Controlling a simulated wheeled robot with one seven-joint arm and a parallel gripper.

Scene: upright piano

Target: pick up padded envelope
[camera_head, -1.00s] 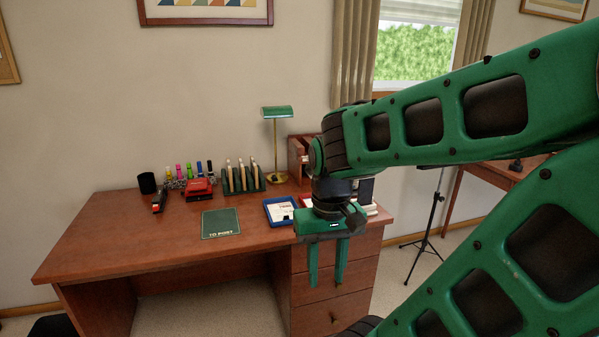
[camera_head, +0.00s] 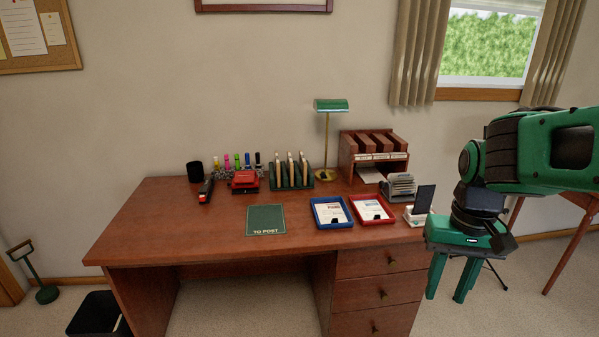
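I cannot clearly pick out a padded envelope. Several pale, upright envelope-like items (camera_head: 291,168) stand on edge in a green rack (camera_head: 276,184) at the back of the desk; they are too small to tell which is padded. Papers lie in a blue tray (camera_head: 345,225) and a red tray (camera_head: 386,219); I cannot tell whether either holds an envelope. My gripper (camera_head: 450,296) points down at the desk's right front corner, its two fingers apart with nothing between them.
The wooden desk (camera_head: 180,235) has free room at its left front. A green "TO POST" mat (camera_head: 266,219) lies bare.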

